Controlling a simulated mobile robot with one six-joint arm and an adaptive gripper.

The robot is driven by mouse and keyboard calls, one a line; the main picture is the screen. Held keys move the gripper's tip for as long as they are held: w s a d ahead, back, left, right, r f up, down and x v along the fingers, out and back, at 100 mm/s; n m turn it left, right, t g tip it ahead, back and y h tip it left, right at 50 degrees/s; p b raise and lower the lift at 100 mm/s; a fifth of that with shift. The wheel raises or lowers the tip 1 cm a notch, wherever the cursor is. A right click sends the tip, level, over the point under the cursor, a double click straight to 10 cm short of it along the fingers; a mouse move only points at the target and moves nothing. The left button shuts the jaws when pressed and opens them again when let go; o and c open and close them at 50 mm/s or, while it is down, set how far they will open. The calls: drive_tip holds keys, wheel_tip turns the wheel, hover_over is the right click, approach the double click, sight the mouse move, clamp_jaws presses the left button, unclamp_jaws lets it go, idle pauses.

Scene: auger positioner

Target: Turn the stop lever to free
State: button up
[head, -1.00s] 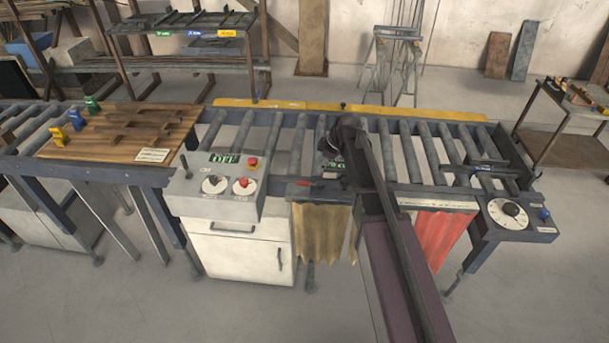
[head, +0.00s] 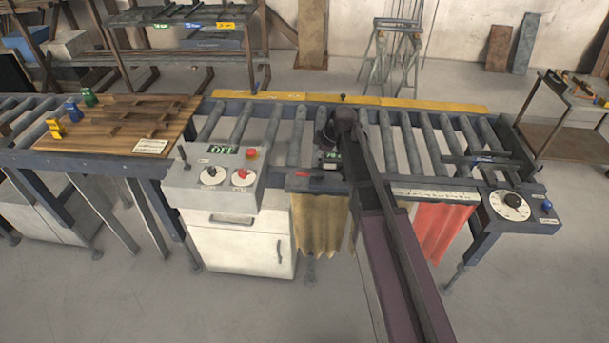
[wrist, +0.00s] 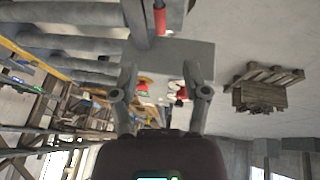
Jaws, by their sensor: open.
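A lever with a red grip (head: 303,174) lies at the front edge of the roller table, right of the control box. I take it for the stop lever. In the wrist view a red grip (wrist: 160,18) on a grey bar shows at the top centre, beyond my fingers. Any position label for it is too small to read. My gripper (wrist: 160,75) is open, with nothing between its fingers, and the red grip is apart from them. In the head view my own arm hides the fingers, above the rollers right of the lever.
The grey control box (head: 190,188) with display, red button and two knobs stands left of the lever. A white dial (head: 510,205) sits at the table's right end. A yellow rail (head: 420,103) runs along the back.

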sight(304, 173)
drive_tip(key=shift+b+x, duration=4.9)
drive_tip(key=shift+x, duration=0.8)
clamp_jaws()
